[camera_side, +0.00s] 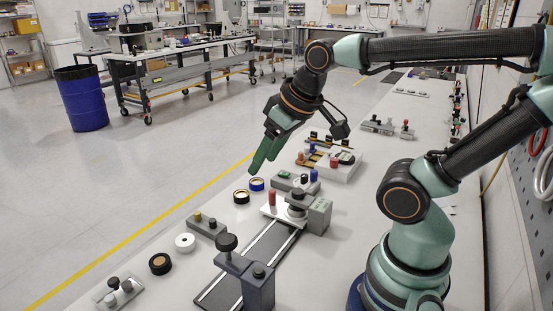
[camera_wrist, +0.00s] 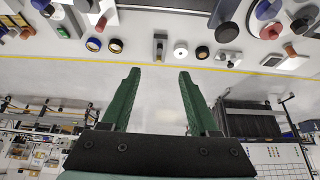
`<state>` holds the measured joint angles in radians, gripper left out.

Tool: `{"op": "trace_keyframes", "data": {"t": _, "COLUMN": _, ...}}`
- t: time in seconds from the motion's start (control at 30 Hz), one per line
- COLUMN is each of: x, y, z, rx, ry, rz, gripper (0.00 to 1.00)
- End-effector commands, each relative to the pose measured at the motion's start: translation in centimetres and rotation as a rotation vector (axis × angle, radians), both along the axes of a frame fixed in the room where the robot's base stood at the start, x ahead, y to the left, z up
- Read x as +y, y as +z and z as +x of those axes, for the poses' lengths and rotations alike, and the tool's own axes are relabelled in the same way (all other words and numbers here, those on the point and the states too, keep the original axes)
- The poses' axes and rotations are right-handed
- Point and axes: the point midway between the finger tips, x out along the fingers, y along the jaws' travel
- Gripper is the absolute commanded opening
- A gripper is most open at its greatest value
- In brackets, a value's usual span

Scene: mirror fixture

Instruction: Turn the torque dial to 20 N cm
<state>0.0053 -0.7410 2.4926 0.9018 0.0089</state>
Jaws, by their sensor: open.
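My gripper (camera_side: 263,163) is open and empty, in the air above the left edge of the bench in the side view. Its two green fingers stand well apart in the wrist view (camera_wrist: 159,73), with nothing between them. I cannot tell for sure which part is the torque dial. A black round knob (camera_side: 297,198) sits by a grey box, below and right of my gripper in the side view. No 20 N cm mark or pointer can be read.
A dark rail fixture (camera_side: 243,267) with a grey clamp post (camera_side: 258,286) stands at the front. Black, white and blue rings and small knob blocks line the left bench edge. A red-topped peg (camera_side: 272,198) stands beside the black knob. Open floor lies left of the bench.

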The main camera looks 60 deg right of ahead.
Motion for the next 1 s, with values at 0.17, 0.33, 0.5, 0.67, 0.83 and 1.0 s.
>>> {"op": "trace_keyframes", "data": {"t": 0.17, "x": -2.4, "y": 0.4, "z": 1.6, "rx": 0.054, "ry": -0.174, "rz": 0.049, "gripper": 0.61}}
{"op": "trace_keyframes", "data": {"t": 0.33, "x": -7.0, "y": 0.4, "z": 4.1, "rx": 0.133, "ry": -0.481, "rz": 0.135, "gripper": 0.61}}
{"op": "trace_keyframes", "data": {"t": 0.5, "x": -12.5, "y": -0.6, "z": 6.1, "rx": 0.201, "ry": -0.801, "rz": 0.220, "gripper": 0.61}}
{"op": "trace_keyframes", "data": {"t": 0.67, "x": -18.2, "y": -2.5, "z": 7.1, "rx": 0.261, "ry": -1.105, "rz": 0.295, "gripper": 0.61}}
{"op": "trace_keyframes", "data": {"t": 0.83, "x": -24.1, "y": -5.3, "z": 7.0, "rx": 0.313, "ry": -1.413, "rz": 0.366, "gripper": 0.61}}
{"op": "trace_keyframes", "data": {"t": 1.0, "x": -28.1, "y": -7.7, "z": 6.3, "rx": 0.344, "ry": -1.625, "rz": 0.410, "gripper": 0.61}}
